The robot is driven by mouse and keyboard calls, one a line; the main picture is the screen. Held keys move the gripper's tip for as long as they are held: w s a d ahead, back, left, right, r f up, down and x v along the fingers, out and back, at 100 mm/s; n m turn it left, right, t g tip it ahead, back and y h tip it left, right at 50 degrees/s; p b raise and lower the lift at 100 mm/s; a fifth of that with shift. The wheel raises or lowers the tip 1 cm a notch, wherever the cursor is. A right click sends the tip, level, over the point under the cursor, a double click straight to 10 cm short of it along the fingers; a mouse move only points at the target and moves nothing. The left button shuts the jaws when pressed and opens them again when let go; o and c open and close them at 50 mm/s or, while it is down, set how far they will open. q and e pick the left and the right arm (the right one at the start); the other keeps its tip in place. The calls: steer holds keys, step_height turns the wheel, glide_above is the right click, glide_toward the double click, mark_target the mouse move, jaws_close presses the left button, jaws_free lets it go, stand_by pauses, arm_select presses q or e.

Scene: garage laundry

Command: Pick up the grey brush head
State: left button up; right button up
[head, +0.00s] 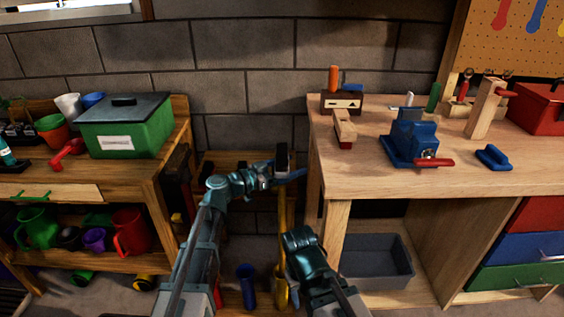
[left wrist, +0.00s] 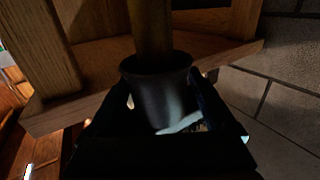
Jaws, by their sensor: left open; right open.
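The grey brush head (head: 282,155) shows in the head view as a small dark block at the top of an upright yellow handle (head: 282,212). In the left wrist view a dark grey, cup-shaped piece (left wrist: 155,88), apparently part of the brush head, sits around a brownish pole (left wrist: 151,28). My left gripper (head: 285,174) is open at the brush head. Its dark fingers (left wrist: 168,122) lie on either side of the grey piece; contact cannot be told. My right gripper (head: 298,240) is low, right of the handle and apart from the brush head; its fingers are hard to make out.
A workbench (head: 460,178) with a blue vise (head: 411,140) stands right. A wooden shelf (head: 80,192) with a green box (head: 124,128) stands left. A low wooden stand (head: 228,160) and block wall (head: 235,60) are behind the handle. A grey bin (head: 378,272) sits under the bench.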

arm_select(q)
jaws_close()
steer(key=shift+r, duration=0.1)
stand_by(0.3)
step_height(320, 180, up, 10)
steer(key=p, duration=1)
